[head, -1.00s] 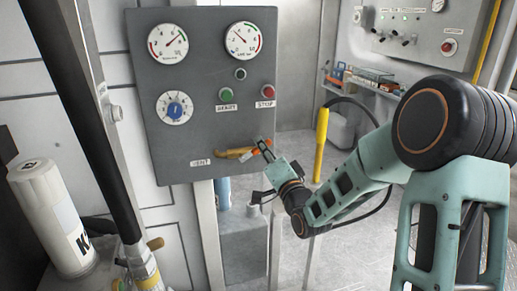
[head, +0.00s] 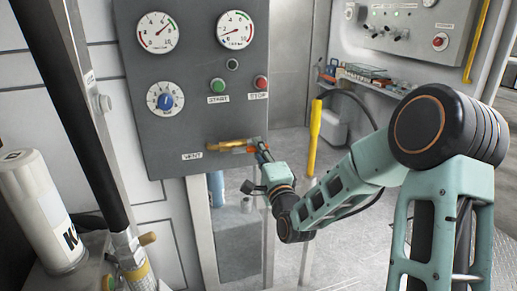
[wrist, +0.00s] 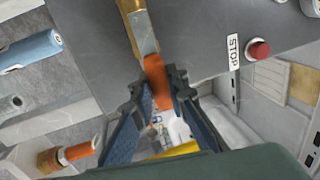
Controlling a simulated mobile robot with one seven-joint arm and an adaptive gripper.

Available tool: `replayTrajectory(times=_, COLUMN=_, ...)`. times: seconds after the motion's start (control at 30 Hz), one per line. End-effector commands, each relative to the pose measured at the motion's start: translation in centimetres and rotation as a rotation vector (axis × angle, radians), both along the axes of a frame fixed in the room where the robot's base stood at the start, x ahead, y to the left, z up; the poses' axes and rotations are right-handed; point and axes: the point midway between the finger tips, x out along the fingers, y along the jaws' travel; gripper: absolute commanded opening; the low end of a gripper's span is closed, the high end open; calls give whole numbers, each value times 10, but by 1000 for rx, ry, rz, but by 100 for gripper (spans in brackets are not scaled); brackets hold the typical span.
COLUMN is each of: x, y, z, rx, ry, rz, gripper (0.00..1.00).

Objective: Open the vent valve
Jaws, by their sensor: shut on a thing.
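The vent valve (head: 226,146) is a brass fitting with an orange handle, low on the grey panel (head: 195,110), beside the "VENT" label (head: 192,156). In the wrist view its brass body (wrist: 141,28) runs down to the orange handle (wrist: 157,80). My gripper (head: 262,148) is at the right end of the valve. In the wrist view the two fingers of my gripper (wrist: 160,88) stand on either side of the orange handle and are shut on it. The fingers partly hide the handle in the head view.
Green START (head: 217,85) and red STOP (head: 260,83) buttons, two gauges and a blue dial (head: 165,101) sit above the valve. A yellow post (head: 315,135) stands to the right. A white cylinder (head: 40,210) is at the left. Another orange-ended fitting (wrist: 75,152) shows in the wrist view.

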Motion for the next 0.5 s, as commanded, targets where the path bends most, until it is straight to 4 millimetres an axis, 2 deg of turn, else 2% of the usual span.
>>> replayTrajectory(times=0.33, x=0, y=0, z=0, rx=7, ry=3, rz=1, gripper=0)
replayTrajectory(times=0.37, x=0, y=0, z=0, rx=7, ry=3, rz=1, gripper=15)
replayTrajectory(times=0.5, x=0, y=0, z=-1, rx=7, ry=3, rz=0, gripper=30)
